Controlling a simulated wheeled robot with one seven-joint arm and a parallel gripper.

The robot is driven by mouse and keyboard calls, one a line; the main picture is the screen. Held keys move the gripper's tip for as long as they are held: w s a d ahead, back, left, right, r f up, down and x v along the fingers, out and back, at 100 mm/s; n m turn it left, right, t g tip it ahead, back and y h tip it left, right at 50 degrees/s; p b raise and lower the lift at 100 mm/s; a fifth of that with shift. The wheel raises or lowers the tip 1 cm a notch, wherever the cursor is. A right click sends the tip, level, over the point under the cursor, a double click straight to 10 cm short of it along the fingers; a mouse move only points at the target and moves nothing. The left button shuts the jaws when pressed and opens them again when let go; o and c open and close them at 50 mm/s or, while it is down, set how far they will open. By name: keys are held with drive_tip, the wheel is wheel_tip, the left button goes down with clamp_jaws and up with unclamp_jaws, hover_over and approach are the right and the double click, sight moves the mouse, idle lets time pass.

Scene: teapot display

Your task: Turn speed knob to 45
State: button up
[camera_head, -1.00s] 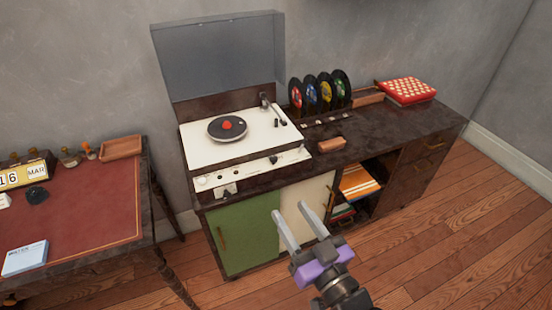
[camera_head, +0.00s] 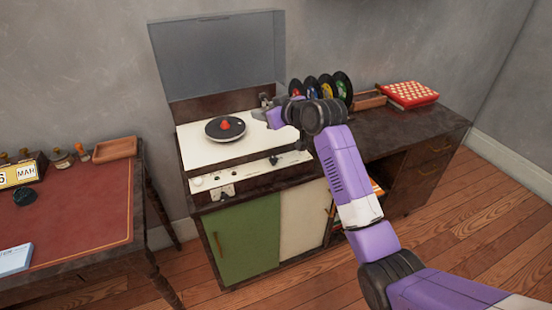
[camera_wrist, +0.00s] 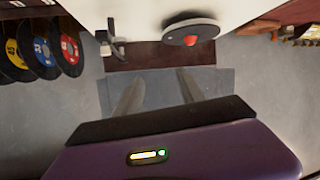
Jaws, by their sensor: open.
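The record player (camera_head: 190,155) has a white deck, a round dark platter (camera_head: 226,128) with a red centre, and a raised clear lid. Its front strip carries a dark knob (camera_head: 274,160), another dark control (camera_head: 226,191) on a small pale plate, and small dials. I cannot tell which is the speed knob or read markings. In the head view my arm reaches over the deck's right side; my fingertips are not clear there. In the wrist view, which is upside down, my gripper (camera_wrist: 158,84) is open, its two fingers apart with nothing between them. The platter (camera_wrist: 190,33) shows above them.
Several upright records (camera_head: 326,88) stand right of the deck, partly behind my arm. A red checkered box (camera_head: 410,94) is at the far right of the cabinet. The raised lid (camera_head: 220,55) bounds the back. A red-topped desk (camera_head: 75,215) stands at the left.

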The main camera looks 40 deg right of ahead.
drive_tip(key=d+r+n+g+y, duration=0.1)
drive_tip(key=d+n+g, duration=0.1)
drive_tip(key=d+g, duration=0.2)
drive_tip(key=n+g+y, duration=0.2)
drive_tip(key=n+g, duration=0.1)
drive_tip(key=g, duration=0.3)
approach(274, 159)
drive_tip(key=b+x, duration=0.1)
drive_tip(key=x, duration=0.7)
clamp_jaws()
